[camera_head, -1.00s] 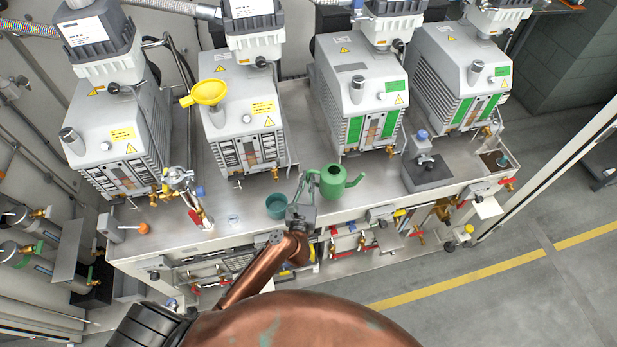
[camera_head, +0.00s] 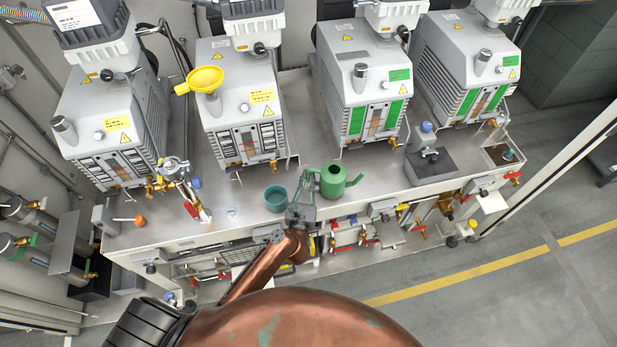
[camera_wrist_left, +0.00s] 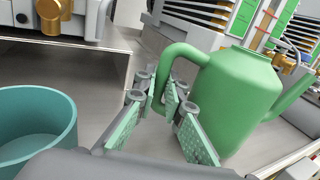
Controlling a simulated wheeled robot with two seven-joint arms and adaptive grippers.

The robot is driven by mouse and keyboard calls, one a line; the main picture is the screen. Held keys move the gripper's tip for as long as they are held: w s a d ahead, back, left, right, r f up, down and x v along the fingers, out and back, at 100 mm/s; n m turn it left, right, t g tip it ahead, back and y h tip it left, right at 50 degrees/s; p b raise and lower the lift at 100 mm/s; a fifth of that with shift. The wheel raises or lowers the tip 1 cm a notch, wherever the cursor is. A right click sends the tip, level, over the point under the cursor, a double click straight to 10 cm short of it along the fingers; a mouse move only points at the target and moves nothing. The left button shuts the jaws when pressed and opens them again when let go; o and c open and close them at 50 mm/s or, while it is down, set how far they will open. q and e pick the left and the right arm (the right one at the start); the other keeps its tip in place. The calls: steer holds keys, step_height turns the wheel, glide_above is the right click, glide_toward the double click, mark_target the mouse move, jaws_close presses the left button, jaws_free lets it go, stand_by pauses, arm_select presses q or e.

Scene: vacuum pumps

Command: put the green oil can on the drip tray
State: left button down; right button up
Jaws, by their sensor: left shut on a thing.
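The green oil can (camera_head: 333,180) is at the front edge of the steel bench, with its spout pointing right. My left gripper (camera_head: 303,200) is shut on its handle, seen also in the left wrist view (camera_wrist_left: 168,105). The can looks upright in the left wrist view (camera_wrist_left: 235,98); whether its base touches the bench is unclear. A shallow tray with a brown floor (camera_head: 492,154), which looks like the drip tray, is at the bench's right end, with a small teal object in it. My right gripper is not in view.
A teal cup (camera_head: 275,198) stands close left of my left gripper. A dark grey block (camera_head: 432,167) with a blue-capped part stands between can and tray. Several pumps line the back, one with a yellow funnel (camera_head: 205,80). Valves and pipes lie below the front edge.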

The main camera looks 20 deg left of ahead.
arm_select(q)
steer(key=shift+f, duration=0.5)
steer(key=shift+f+b, duration=0.2)
steer(key=shift+b, duration=0.15)
steer(key=c, duration=1.9)
jaws_free()
steer(key=shift+c, duration=0.2)
steer(key=shift+c, duration=0.7)
steer(key=shift+c, duration=1.2)
steer(key=shift+s, duration=0.1)
